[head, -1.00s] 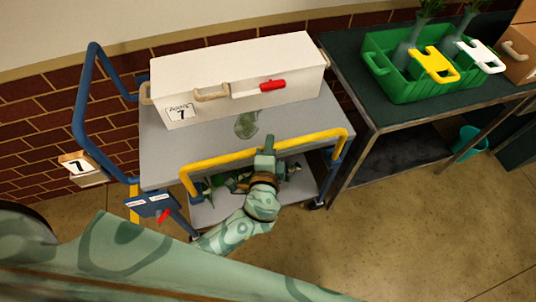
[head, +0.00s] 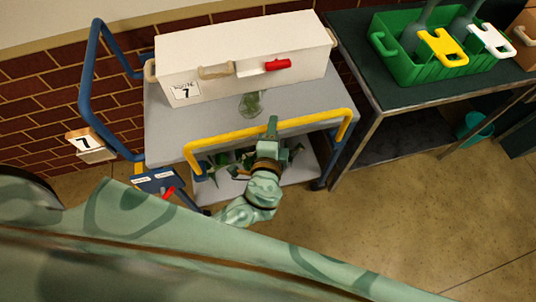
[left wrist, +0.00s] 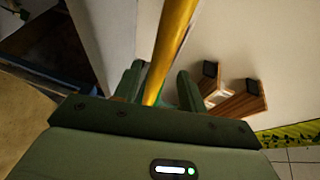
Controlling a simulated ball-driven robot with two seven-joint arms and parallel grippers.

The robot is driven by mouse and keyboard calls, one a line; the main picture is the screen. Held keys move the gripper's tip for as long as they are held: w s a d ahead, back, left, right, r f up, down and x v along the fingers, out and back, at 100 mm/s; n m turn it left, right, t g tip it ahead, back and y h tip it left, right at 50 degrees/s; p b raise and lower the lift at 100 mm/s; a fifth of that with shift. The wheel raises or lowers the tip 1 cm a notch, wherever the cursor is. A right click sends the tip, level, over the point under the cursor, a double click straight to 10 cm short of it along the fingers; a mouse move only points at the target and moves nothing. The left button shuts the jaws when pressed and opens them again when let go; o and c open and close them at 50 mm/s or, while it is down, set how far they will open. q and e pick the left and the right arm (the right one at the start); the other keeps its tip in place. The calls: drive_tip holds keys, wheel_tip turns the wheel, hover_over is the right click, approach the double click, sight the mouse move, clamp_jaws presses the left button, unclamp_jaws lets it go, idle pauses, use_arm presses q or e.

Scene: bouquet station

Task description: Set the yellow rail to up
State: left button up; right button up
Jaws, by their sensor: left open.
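The yellow rail (head: 225,138) runs along the front edge of a grey cart (head: 190,130), its bent ends meeting blue posts. It stands a little above the deck's front edge. My left gripper (head: 272,124) is at the middle of the rail, with my forearm coming up from below. In the left wrist view, the yellow rail (left wrist: 170,45) passes between the two green fingers of my left gripper (left wrist: 160,88). The fingers are open, with a gap beside the rail; contact is unclear. My right gripper is not in view.
A white box (head: 240,50) with a red handle and a glass vase (head: 251,104) stand on the cart. A panel with a red lever (head: 168,192) is at its front left. A green crate (head: 410,70) stands on the right table. Dark green items (head: 222,160) lie below the rail.

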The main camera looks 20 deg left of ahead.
use_arm(q)
drive_tip(key=v, duration=1.3)
drive_tip(key=shift+s+r, duration=0.25)
drive_tip(key=shift+s, duration=0.1)
drive_tip(key=shift+d+f, duration=0.1)
drive_tip(key=s+a+f+g, duration=0.2)
drive_tip(key=s+f+g, duration=0.1)
drive_tip(key=f, duration=0.5)
drive_tip(key=s+a+f+n+g+h, duration=0.1)
drive_tip(key=s+f+g, duration=0.1)
drive_tip(key=f, duration=0.6)
drive_tip(key=s+a+f+g, duration=0.2)
drive_tip(key=s+f+g, duration=0.1)
drive_tip(key=f, duration=0.4)
drive_tip(key=s+a+f+n+g, duration=0.2)
drive_tip(key=s+a+f+n, duration=0.1)
drive_tip(key=s+f, duration=0.2)
drive_tip(key=s+a+f+n+g+h, duration=0.1)
drive_tip(key=s+a+f+n+g, duration=0.1)
drive_tip(key=s, duration=0.7)
drive_tip(key=s+a+f+n+g+h, duration=0.1)
drive_tip(key=s+a+f+n+g, duration=0.2)
drive_tip(key=s+a+f+n, duration=0.2)
wheel_tip(320, 180, down, 3)
drive_tip(key=s, duration=0.2)
drive_tip(key=shift+s+a+f, duration=0.2)
drive_tip(key=shift+s+a, duration=0.1)
drive_tip(key=shift+s, duration=0.05)
